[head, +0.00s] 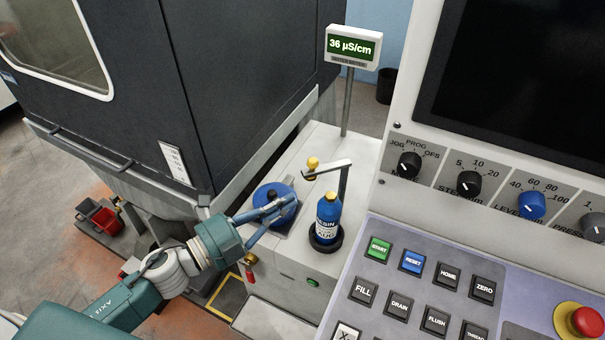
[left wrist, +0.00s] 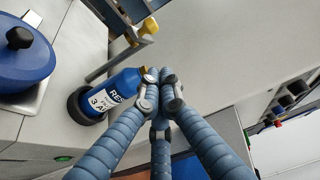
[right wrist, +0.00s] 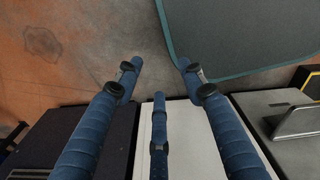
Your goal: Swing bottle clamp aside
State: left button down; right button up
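The blue resin bottle (head: 327,217) stands upright in a black ring holder (head: 325,243) on the light grey bench unit. The clamp (head: 329,169) is a metal arm on a thin post beside the bottle, with a yellow knob (head: 313,162); the arm lies above the bottle's level. In the left wrist view the bottle (left wrist: 112,92) is beside my fingertips and the clamp's yellow knob (left wrist: 149,27) is beyond them. My left gripper (head: 285,203) has its fingers together, apparently empty, left of the bottle. My right gripper (right wrist: 160,68) is open and empty over the floor.
A blue round lid (head: 268,197) with a black knob is partly behind my left fingers. A meter display (head: 352,46) on a post reads 36 µS/cm. The control panel (head: 440,270) with an emergency stop (head: 585,320) fills the right. A dark machine cabinet (head: 240,90) stands behind left.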

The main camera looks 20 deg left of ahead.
aim_at(327, 164)
pick_arm(q)
jog(key=w+d+p, duration=0.2)
jog(key=w+p, duration=0.1)
jog(key=w, duration=0.5)
jog(key=shift+w+d, duration=0.15)
jog(key=shift+d, duration=0.15)
pick_arm(e)
jog(key=r, duration=0.1)
jog(key=w+r, duration=0.2)
jog(key=shift+r, duration=0.25)
jog(key=shift+s, duration=0.25)
jog(key=shift+f, duration=0.15)
pick_arm(q)
jog(key=w+a+m+g+h+b, duration=0.3)
jog(key=w+b, duration=0.3)
jog(key=b, duration=0.2)
jog(key=shift+w+a+f+b, duration=0.15)
jog(key=shift+w+a+b, duration=0.2)
jog(key=shift+a, duration=0.2)
pick_arm(e)
notch_tip(327, 164, down, 8)
jog(key=shift+f, duration=0.15)
